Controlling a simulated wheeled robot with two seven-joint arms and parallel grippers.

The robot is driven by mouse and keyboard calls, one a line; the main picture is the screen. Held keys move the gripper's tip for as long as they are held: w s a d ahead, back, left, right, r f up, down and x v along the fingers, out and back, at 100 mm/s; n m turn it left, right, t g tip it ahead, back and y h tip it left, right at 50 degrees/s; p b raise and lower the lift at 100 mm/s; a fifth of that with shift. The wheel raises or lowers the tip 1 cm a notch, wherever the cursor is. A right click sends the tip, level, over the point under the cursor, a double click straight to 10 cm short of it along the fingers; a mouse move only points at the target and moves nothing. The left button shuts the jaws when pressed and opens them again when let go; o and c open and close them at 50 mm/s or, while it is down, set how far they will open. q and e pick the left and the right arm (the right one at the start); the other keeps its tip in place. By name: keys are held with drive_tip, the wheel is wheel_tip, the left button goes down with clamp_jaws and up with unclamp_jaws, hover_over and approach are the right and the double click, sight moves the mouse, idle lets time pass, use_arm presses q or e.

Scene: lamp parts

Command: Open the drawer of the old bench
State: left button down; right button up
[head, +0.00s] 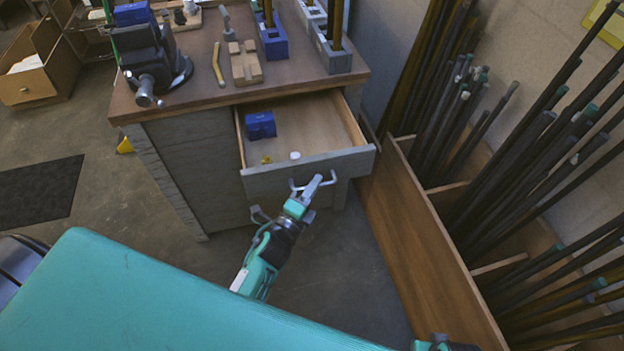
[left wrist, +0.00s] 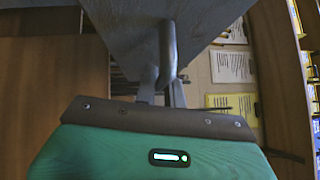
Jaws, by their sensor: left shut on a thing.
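The old bench (head: 185,165) has a brown top and grey worn sides. Its drawer (head: 350,163) is pulled out, with its light wooden inside showing. A blue block, a small yellow piece and a small white piece lie in it. My left gripper (head: 313,188) is shut on the drawer's metal handle (head: 295,186) at the drawer front. In the left wrist view the fingers (left wrist: 162,88) are at the handle bar (left wrist: 168,45), under the grey drawer front (left wrist: 125,22). My right gripper does not show clearly in either view.
A vise (head: 150,60), a wooden block and blue and grey holders stand on the bench top. A wooden rack (head: 425,250) with many dark rods stands close on the right. A dark mat (head: 40,190) lies on the left floor. Open floor lies below the drawer.

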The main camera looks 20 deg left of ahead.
use_arm(q)
drive_tip(key=c, duration=1.5)
unclamp_jaws()
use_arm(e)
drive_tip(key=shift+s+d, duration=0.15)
use_arm(q)
drive_tip(key=shift+s, duration=0.1)
